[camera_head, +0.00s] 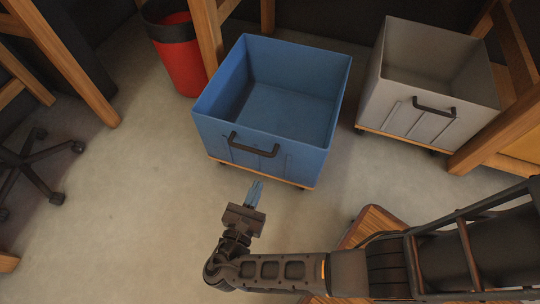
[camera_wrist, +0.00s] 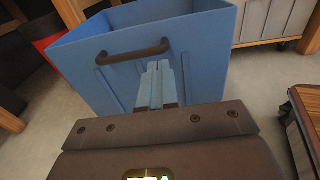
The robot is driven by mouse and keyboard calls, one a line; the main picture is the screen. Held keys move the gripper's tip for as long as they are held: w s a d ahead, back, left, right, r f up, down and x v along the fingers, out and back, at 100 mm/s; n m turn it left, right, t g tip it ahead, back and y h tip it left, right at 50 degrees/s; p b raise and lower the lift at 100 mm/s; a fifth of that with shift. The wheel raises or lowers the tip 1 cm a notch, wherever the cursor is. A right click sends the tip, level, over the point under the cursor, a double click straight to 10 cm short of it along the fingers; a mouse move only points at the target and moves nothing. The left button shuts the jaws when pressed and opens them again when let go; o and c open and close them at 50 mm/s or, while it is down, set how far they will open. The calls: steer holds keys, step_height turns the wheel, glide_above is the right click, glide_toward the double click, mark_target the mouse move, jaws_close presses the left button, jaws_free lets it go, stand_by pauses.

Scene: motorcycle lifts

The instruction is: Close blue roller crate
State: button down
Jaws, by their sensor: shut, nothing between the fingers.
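The blue roller crate (camera_head: 209,134) stands on the floor at upper centre in the head view, open-topped and empty, on a wooden base with casters. It sticks out in front of the wooden legs beside it. Its dark handle (camera_head: 254,146) is on the front wall facing me. The crate wall (camera_wrist: 98,88) and handle (camera_wrist: 133,52) also fill much of the wrist view. My gripper (camera_head: 254,190) is shut and empty, just in front of the crate's front wall and below the handle. In the wrist view its fingertips (camera_wrist: 157,70) overlap the wall; I cannot tell whether they touch.
A grey roller crate (camera_head: 407,122) stands to the right, beside wooden legs. A red bin (camera_head: 180,60) is behind left. A wooden leg (camera_head: 208,35) rises behind the blue crate's left corner. A chair base (camera_head: 40,165) is at far left. The floor (camera_head: 120,210) at front left is clear.

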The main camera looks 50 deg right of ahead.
steer(key=b, duration=0.3)
glide_toward(274, 138)
steer(key=shift+h, duration=0.3)
steer(key=x, duration=0.5)
steer(key=shift+w+d+f, duration=0.2)
steer(key=shift+d+f, duration=0.05)
steer(key=shift+f, duration=0.1)
steer(key=shift+w+d+r, duration=0.1)
steer(key=shift+w+d, duration=0.15)
steer(key=shift+d, duration=0.35)
steer(key=shift+d, duration=0.15)
